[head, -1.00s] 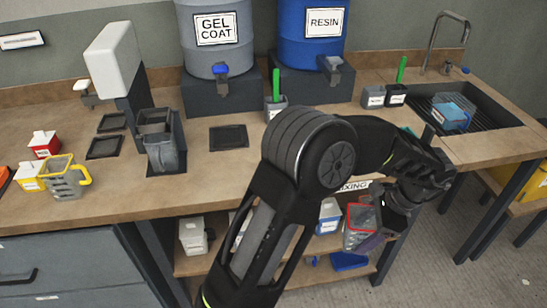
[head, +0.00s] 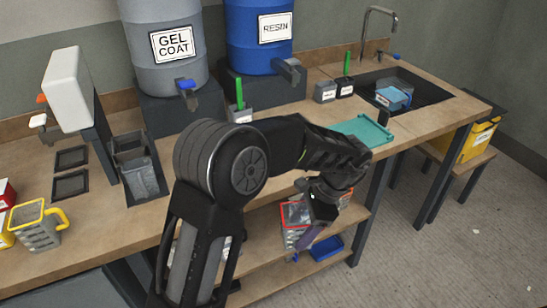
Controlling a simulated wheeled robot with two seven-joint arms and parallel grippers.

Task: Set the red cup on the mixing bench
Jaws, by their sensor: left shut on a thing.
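The red cup (head: 294,215), a grey see-through cup with a red rim, shows below the wooden bench top (head: 430,124), in front of the lower shelf in the picture. My left gripper (head: 312,218) is shut on it, at its right side. The gripper and wrist hide part of the cup, and its handle is not clear. My arm crosses the middle of the bench and hides part of its front edge. No mixing sign shows now. My right gripper is not in view.
A teal tray (head: 364,130) lies on the bench behind my wrist. A yellow-rimmed cup (head: 38,236) stands at the left. Gel coat (head: 170,75) and resin (head: 258,50) drums stand at the back. A blue tray (head: 327,248) is on the lower shelf. Bench room right of the teal tray is clear.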

